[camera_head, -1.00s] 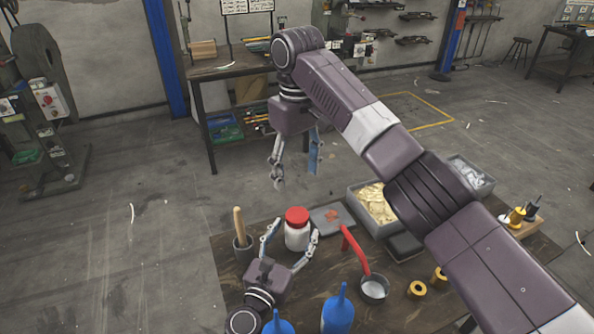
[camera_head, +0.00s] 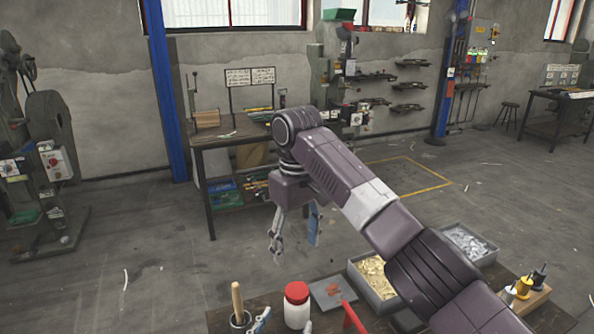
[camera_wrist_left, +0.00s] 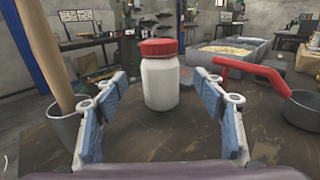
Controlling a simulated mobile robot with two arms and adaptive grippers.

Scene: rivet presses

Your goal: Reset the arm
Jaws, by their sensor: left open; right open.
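My left gripper (camera_wrist_left: 162,88) is open, with one finger on each side of a white jar with a red lid (camera_wrist_left: 160,75). The jar stands upright on the dark worktable, and gaps show between it and the fingers. In the head view the jar (camera_head: 297,305) is at the bottom edge, where only bits of my left fingers show; the rest of that arm is out of frame. My right gripper (camera_head: 295,238) is open and empty, hanging with its fingers down beyond the far edge of the worktable.
A cup with a wooden handle (camera_wrist_left: 68,130) stands left of my left gripper, and a pan with a red handle (camera_wrist_left: 302,110) stands right. A bin of yellowish parts (camera_head: 372,277) and a grey bin (camera_head: 468,243) sit behind. The floor beyond is open.

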